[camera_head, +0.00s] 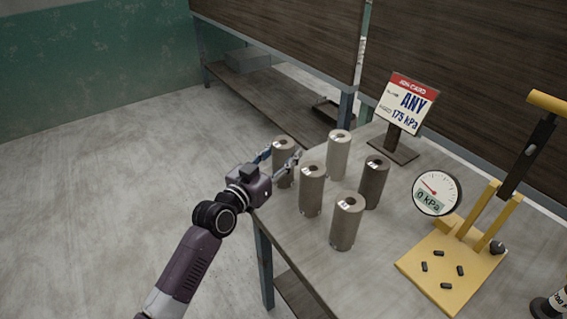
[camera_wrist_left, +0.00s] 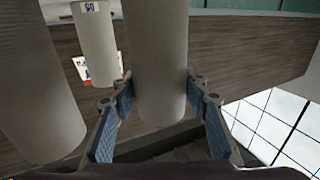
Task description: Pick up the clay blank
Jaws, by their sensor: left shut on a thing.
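Several upright clay blanks, grey cylinders each with a dark hole and a small label on top, stand on the table. My left gripper (camera_head: 279,159) is shut on the clay blank (camera_head: 284,172) at the back left corner of the group. In the left wrist view this held blank (camera_wrist_left: 157,60) sits between the two blue-padded fingers. The other blanks are a pale one behind (camera_head: 339,158), one in the middle (camera_head: 311,192), a darker one at the right (camera_head: 373,185) and one in front (camera_head: 346,226). My right gripper is out of view.
A lower shelf (camera_head: 270,100) runs behind. Open floor lies left.

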